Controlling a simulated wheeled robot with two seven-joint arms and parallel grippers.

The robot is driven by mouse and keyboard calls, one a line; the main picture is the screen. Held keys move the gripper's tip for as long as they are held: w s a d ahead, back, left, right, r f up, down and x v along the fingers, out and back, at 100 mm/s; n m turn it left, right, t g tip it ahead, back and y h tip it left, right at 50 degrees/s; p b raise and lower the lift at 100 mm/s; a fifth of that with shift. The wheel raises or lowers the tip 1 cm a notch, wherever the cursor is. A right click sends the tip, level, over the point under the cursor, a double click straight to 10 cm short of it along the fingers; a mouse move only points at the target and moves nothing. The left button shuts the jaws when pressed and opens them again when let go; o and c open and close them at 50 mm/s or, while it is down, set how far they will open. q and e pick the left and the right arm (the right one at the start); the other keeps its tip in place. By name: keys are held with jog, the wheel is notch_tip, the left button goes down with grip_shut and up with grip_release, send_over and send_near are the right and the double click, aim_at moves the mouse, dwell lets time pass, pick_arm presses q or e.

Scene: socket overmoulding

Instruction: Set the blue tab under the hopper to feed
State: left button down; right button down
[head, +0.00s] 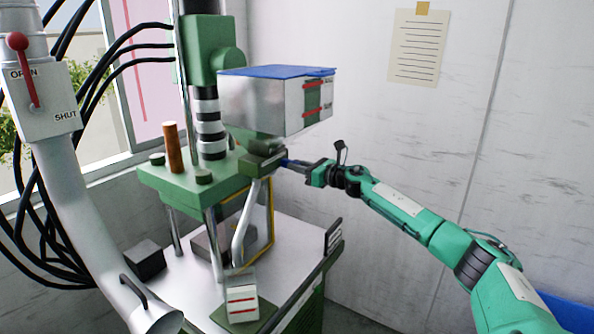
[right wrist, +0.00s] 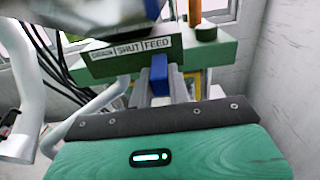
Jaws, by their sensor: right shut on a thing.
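The hopper (head: 250,100) is a silver box with a blue lid on top of the green moulding machine. Its metal underside (right wrist: 110,12) shows at the top of the right wrist view. Under it is a green block with a label strip (right wrist: 125,48) reading SHUT and FEED, with a darker field at the left. The blue tab (right wrist: 159,72) sticks out below the word FEED. My right gripper (right wrist: 160,90) is shut on the blue tab; in the head view the gripper (head: 290,163) reaches it from the right. My left gripper is out of view.
A pale pipe with a red lever (head: 25,70) marked OPEN and SHUT stands at the left. A bent grey tube (head: 245,225) runs down below the hopper. A white block with red stripes (head: 241,300) sits at the front.

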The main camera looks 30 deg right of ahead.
jog(key=shift+d+r, duration=0.1)
jog(key=shift+r, duration=0.1)
jog(key=c, duration=1.5)
grip_release()
jog(key=shift+c, duration=0.2)
jog(key=shift+o, duration=1.1)
jog(key=shift+w+d+f, duration=0.1)
jog(key=shift+d+f, duration=0.05)
jog(key=shift+d, duration=0.05)
jog(key=shift+f, duration=0.1)
pick_arm(q)
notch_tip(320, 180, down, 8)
jog(key=b, duration=0.8)
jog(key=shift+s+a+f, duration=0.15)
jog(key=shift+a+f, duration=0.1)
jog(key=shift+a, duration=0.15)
pick_arm(e)
jog(key=v, duration=1.4)
